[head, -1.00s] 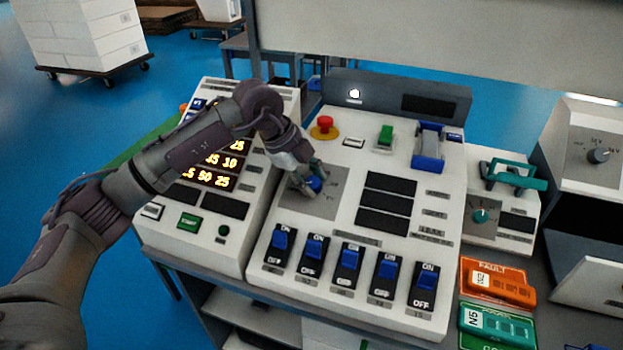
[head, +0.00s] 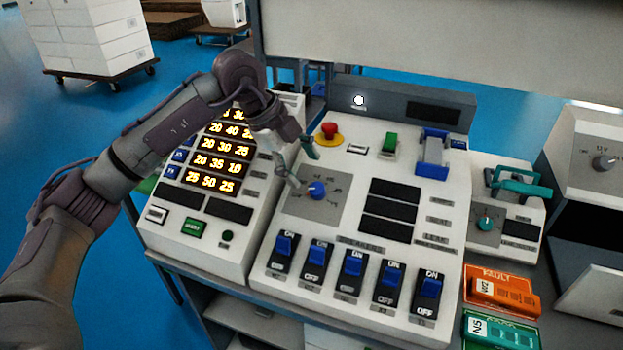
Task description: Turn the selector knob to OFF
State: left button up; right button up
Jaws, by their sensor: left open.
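The blue selector knob (head: 317,190) sits on a grey square plate (head: 330,208) on the middle white console. The small lettering around it is too blurred to read, so I cannot tell which position it points to. My left gripper (head: 303,164) is open and empty, up and to the left of the knob and apart from it. Its fingers are spread above the plate's upper left edge. My right gripper is not in view.
A red emergency button (head: 329,131), a green switch (head: 390,143) and a blue-handled lever (head: 433,154) stand behind the knob. A row of blue rocker switches (head: 353,263) lies in front. A console with a lit number display (head: 222,150) stands left.

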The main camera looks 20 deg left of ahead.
pick_arm(q)
jog(key=v, duration=0.5)
jog(key=shift+r, duration=0.15)
